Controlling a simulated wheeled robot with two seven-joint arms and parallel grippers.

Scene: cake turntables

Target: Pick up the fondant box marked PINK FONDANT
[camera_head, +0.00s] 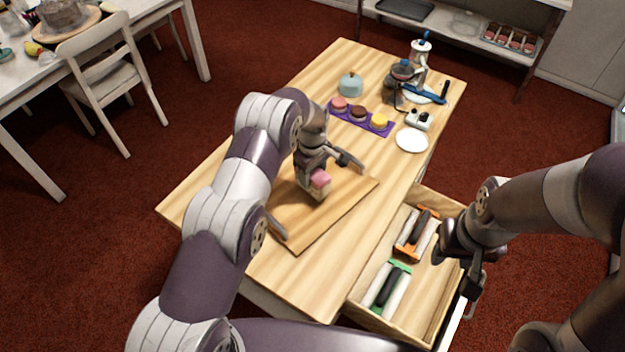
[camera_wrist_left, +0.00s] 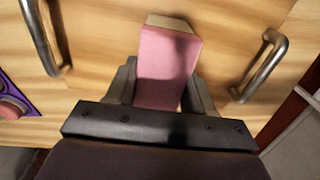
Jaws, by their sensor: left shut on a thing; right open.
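A box with a pink top and pale sides (camera_head: 320,181) is in my left gripper (camera_head: 316,170), above or on a wooden board (camera_head: 340,205) with metal handles. I cannot tell whether the box touches the board. In the left wrist view, the pink box (camera_wrist_left: 168,58) sits between the two fingers of my left gripper (camera_wrist_left: 160,92), which are shut on it. No lettering on it is readable. My right gripper (camera_head: 474,278) is open and empty at the right edge of the open drawer.
The open drawer (camera_head: 432,318) holds orange-ended (camera_head: 417,232) and green-ended (camera_head: 388,285) sets of rolls. Behind the board are a purple tray (camera_head: 346,116) with small cakes, a blue-grey dome (camera_head: 350,84), a white plate (camera_head: 411,139) and a stand (camera_head: 420,65). The table's left side is clear.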

